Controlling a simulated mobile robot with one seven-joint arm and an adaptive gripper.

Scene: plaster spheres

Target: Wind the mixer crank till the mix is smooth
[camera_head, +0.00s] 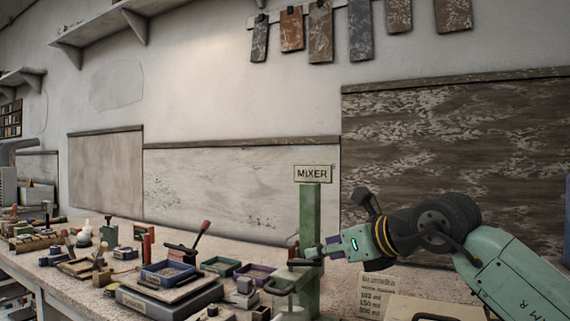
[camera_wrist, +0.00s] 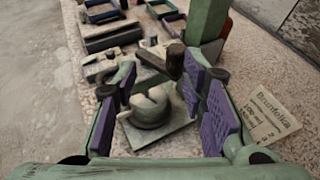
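The mixer shows in the head view as a green upright post (camera_head: 311,215) with a MIXER sign (camera_head: 313,174) on top. My gripper (camera_head: 312,252) is beside the post in that view. In the wrist view my gripper (camera_wrist: 160,80) is open, its purple pads standing wide apart. A grey rounded metal part (camera_wrist: 152,108) on a flat plate lies in view between the pads. A dark cylindrical grip (camera_wrist: 176,58), which looks like the crank's handle, shows near the fingertips. I see no contact with it. The mix itself cannot be made out.
The bench (camera_head: 240,249) is crowded left of the mixer with trays, blocks and tools. A blue tray (camera_head: 168,272) sits on a grey box there. A printed card (camera_head: 374,298) stands right of the post, below my arm.

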